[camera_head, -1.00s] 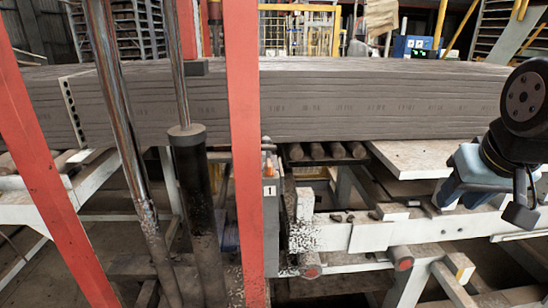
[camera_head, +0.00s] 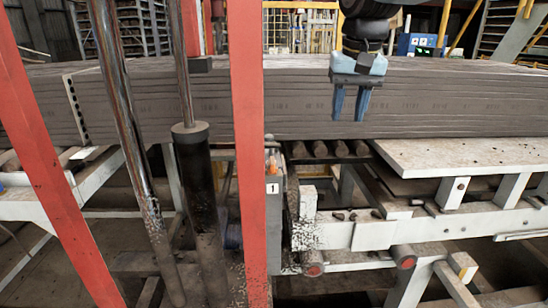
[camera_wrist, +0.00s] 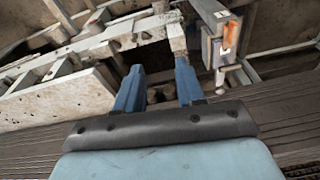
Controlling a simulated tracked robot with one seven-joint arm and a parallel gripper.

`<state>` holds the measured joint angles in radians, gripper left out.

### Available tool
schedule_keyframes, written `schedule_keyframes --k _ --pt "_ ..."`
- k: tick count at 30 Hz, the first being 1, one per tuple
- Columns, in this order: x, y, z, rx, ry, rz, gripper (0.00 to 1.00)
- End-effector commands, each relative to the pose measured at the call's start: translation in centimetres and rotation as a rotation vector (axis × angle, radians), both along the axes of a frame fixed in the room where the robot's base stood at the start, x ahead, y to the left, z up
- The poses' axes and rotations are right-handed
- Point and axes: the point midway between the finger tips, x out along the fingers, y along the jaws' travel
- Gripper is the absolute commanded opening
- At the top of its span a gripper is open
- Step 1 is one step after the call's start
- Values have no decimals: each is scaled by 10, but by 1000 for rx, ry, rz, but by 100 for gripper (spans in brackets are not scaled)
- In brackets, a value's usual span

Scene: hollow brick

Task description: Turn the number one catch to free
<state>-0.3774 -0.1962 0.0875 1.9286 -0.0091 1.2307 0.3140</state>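The number one catch (camera_head: 271,163) is a small orange piece on the upper part of a narrow grey post, just right of the red upright. A white label with a "1" (camera_head: 272,188) sits below it. In the wrist view the orange catch (camera_wrist: 231,36) shows at the upper right, beyond my fingers. My gripper (camera_head: 350,116) points down in front of the brick stack, to the right of the catch and higher in the picture. Its two blue fingers are apart with nothing between them, also in the wrist view (camera_wrist: 158,82). It does not touch the catch.
A long grey brick stack (camera_head: 420,100) runs across behind. A red upright (camera_head: 249,150) stands close left of the catch, with a black cylinder (camera_head: 196,200) further left. Rollers (camera_head: 330,150) and a white frame (camera_head: 370,236) lie to the right of the catch.

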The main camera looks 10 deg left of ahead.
Motion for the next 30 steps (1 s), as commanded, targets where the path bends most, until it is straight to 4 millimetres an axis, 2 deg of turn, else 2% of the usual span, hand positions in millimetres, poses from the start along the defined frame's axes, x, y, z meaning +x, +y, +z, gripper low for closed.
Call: schedule_keyframes --k 1,6,9,12,15,20,25,30 --pt "9 23 0 -6 25 19 38" --pt "27 89 1 -29 95 54 38" --pt "31 121 -1 -43 127 68 38" --pt "33 144 -3 -54 149 78 38" --pt "34 157 -4 -60 161 82 38" --pt "34 164 -10 -65 170 85 38" --pt "34 164 -29 -66 170 85 38" --pt "34 164 -59 -66 170 85 38"
